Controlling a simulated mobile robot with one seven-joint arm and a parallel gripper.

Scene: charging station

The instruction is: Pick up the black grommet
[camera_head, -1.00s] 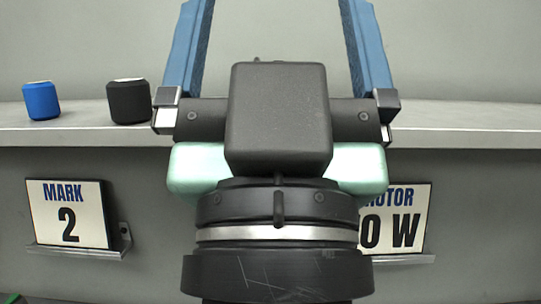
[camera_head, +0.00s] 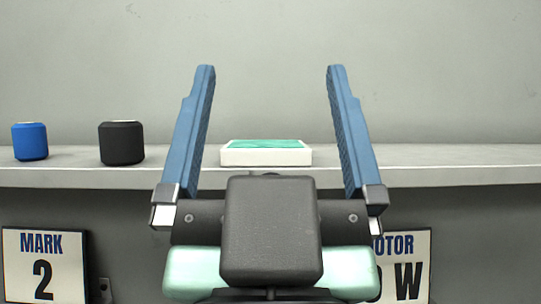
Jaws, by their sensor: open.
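Nothing is held between the fingers.
A blue cylinder (camera_head: 30,142) stands farther left on the shelf. A white box with a green top (camera_head: 266,155) sits on the shelf, seen between my fingers. Signs reading MARK 2 (camera_head: 45,268) and partly hidden OTOR W (camera_head: 405,268) are below. The shelf's right side is clear.

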